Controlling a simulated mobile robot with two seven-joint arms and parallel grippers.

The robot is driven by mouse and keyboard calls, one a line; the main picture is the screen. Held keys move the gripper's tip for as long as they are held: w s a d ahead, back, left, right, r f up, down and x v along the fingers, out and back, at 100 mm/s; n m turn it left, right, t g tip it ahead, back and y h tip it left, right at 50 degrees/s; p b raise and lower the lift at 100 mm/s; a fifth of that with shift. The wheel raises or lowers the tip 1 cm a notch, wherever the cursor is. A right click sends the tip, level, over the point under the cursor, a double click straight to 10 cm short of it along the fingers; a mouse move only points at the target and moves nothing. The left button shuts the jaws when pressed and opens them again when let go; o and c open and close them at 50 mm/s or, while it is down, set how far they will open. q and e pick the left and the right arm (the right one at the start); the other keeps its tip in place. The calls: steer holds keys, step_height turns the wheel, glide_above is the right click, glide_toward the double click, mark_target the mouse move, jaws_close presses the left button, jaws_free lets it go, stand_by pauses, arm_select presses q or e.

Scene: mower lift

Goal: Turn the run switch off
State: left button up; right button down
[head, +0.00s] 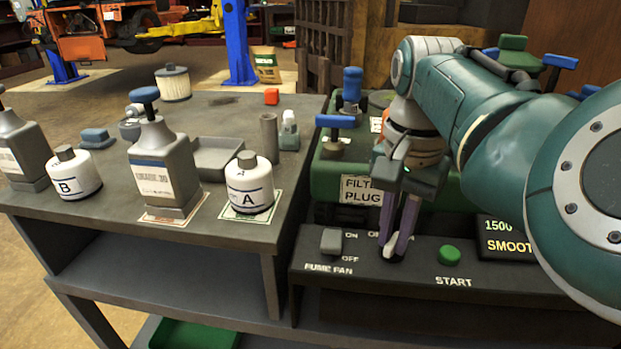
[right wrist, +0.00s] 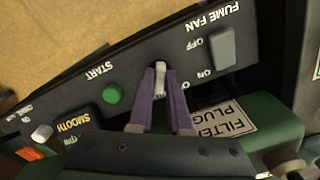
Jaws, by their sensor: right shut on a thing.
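The control panel (head: 365,280) runs along the front right. My right gripper (head: 394,250) points down at it, its purple fingers between the fume fan switch and the green START button. In the right wrist view, the fingers (right wrist: 162,95) are closed on a small pale grey lever, the run switch (right wrist: 160,72). In the head view, the fingers mostly hide this lever. An ON label begins beside it; its own name label is hidden, and I cannot tell its position. My left gripper is not in view.
The grey fume fan switch (head: 331,241) is left of my gripper, and the green START button (head: 449,255) is right. A display (head: 508,236) reads "1500" and "SMOOT". Bottles A (head: 249,186) and B (head: 75,173) stand on the left bench (head: 225,232). A green machine (head: 330,178) is behind the panel.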

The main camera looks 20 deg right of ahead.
stand_by(0.4)
steer(key=n+p, duration=0.2)
steer(key=p, duration=0.1)
steer(key=shift+s+r, duration=0.1)
steer(key=shift+r, duration=0.15)
steer(key=n+p, duration=0.2)
steer(key=n, duration=0.1)
steer(key=shift+d, duration=0.1)
steer(key=n+p, duration=0.1)
steer(key=n, duration=0.2)
steer(key=shift+f+p, duration=0.15)
steer(key=shift+p, duration=0.15)
steer(key=shift+d+n+p, duration=0.1)
steer(key=shift+n+p, duration=0.25)
steer(key=shift+n, duration=1.45)
steer(key=shift+f+n, duration=0.1)
steer(key=shift+n, duration=0.2)
steer(key=c, duration=0.9)
jaws_free()
steer(key=shift+o, duration=0.2)
